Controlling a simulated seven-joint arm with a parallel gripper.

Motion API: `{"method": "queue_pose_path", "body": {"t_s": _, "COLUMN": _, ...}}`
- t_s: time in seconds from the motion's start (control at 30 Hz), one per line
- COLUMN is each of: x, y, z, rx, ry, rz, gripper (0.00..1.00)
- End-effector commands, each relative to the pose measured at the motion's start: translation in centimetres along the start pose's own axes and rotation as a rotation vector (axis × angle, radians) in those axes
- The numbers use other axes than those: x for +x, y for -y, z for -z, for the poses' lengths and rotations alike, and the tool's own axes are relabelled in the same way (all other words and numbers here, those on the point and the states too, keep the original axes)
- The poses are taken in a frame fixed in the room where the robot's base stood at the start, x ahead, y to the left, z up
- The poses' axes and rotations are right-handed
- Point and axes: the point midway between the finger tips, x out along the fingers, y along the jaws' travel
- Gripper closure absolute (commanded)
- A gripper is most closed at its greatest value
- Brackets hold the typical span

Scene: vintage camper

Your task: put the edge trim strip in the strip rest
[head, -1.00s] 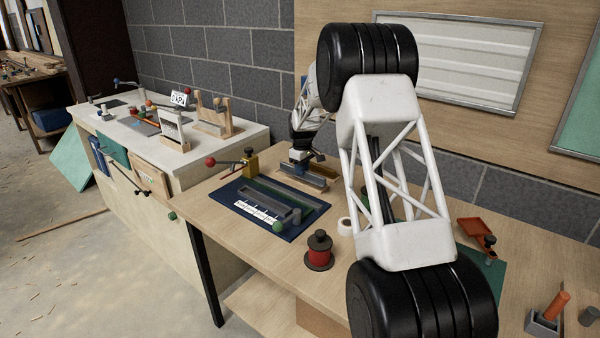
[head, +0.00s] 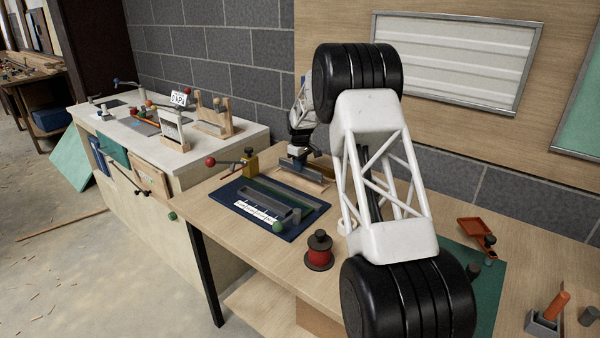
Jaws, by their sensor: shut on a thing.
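My gripper (head: 298,156) is at the back of the workbench, behind the blue fixture board. It is small in the head view and partly hidden by my own arm. It is shut on a thin greyish strip, which I take to be the edge trim strip (head: 306,172). The strip lies lengthwise just above or against a low wooden holder (head: 318,186), possibly the strip rest. I cannot tell whether strip and holder touch. The fingertips are too small to make out clearly.
In front lies a blue board (head: 233,193) with a grey channel and a white label (head: 256,211).

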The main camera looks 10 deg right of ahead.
Motion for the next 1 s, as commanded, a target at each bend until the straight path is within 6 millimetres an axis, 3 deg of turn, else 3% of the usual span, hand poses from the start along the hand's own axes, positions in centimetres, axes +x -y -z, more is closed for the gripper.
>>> {"method": "queue_pose_path", "body": {"t_s": 0.3, "x": 3.0, "y": 0.0, "z": 0.0, "rx": 0.000, "ry": 0.001, "rz": 0.001, "gripper": 1.00}}
{"method": "queue_pose_path", "body": {"t_s": 0.8, "x": 3.6, "y": 0.0, "z": 0.0, "rx": 0.000, "ry": 0.001, "rz": 0.001, "gripper": 1.00}}
{"method": "queue_pose_path", "body": {"t_s": 0.83, "x": 3.6, "y": 0.0, "z": 0.0, "rx": 0.000, "ry": 0.001, "rz": 0.001, "gripper": 0.79}}
{"method": "queue_pose_path", "body": {"t_s": 0.97, "x": 3.5, "y": 0.0, "z": 0.0, "rx": 0.000, "ry": 0.001, "rz": 0.001, "gripper": 0.59}}
{"method": "queue_pose_path", "body": {"t_s": 1.0, "x": 3.5, "y": 0.0, "z": 0.0, "rx": 0.000, "ry": 0.001, "rz": 0.001, "gripper": 0.58}}
